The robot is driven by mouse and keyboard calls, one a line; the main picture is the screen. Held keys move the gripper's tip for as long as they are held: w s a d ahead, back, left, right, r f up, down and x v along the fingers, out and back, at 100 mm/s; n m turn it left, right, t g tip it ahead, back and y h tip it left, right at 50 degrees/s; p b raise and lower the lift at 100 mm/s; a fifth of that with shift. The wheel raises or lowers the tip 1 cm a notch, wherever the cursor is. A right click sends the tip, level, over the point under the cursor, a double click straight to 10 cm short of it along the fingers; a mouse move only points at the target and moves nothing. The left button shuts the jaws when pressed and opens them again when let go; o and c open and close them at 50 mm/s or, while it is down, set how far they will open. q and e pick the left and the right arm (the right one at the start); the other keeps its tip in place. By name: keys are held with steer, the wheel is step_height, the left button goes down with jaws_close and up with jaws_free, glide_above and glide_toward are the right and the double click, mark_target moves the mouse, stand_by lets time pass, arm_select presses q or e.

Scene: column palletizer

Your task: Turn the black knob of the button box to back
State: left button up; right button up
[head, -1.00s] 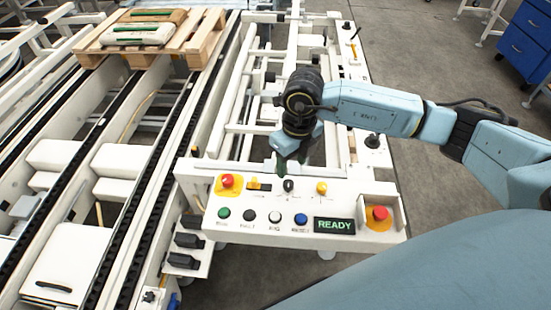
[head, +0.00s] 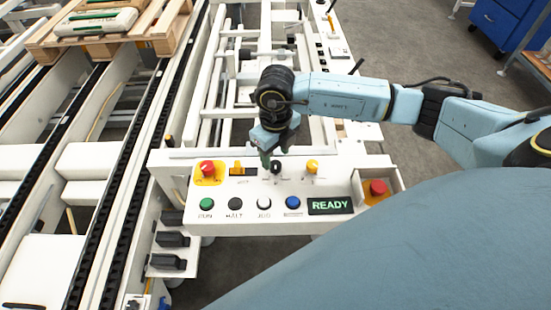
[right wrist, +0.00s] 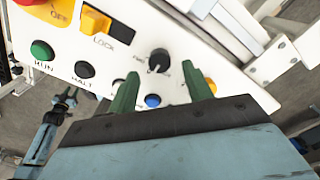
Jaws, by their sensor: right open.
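The button box (head: 335,188) is a white panel with a lit READY display. Its black knob (head: 276,167) stands in the upper row between a yellow switch and a yellow knob; it also shows in the right wrist view (right wrist: 159,60), with a pale mark on its near side. The lettering around it is too small to read. My right gripper (head: 270,158) is at the knob from above. In the right wrist view its green fingers (right wrist: 161,82) are spread apart, with the knob in line with the gap between them. Contact cannot be seen.
Red emergency buttons (head: 207,168) and (head: 378,188) sit at both ends of the box. Green, black, white and blue push buttons (head: 249,203) line the front row. White conveyor frames lie behind, and a wooden pallet (head: 165,25) stands at upper left.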

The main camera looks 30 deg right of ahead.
mark_target(277, 164)
steer(key=f+b, duration=0.1)
steer(key=f, duration=0.2)
steer(key=shift+d+f+b, duration=0.2)
steer(key=shift+f+b, duration=0.1)
steer(key=shift+b, duration=0.1)
steer(key=shift+d+f, duration=0.1)
arm_select(q)
steer(key=shift+s+a+f, duration=0.25)
steer(key=shift+a+f, duration=0.75)
steer(key=shift+a, duration=0.1)
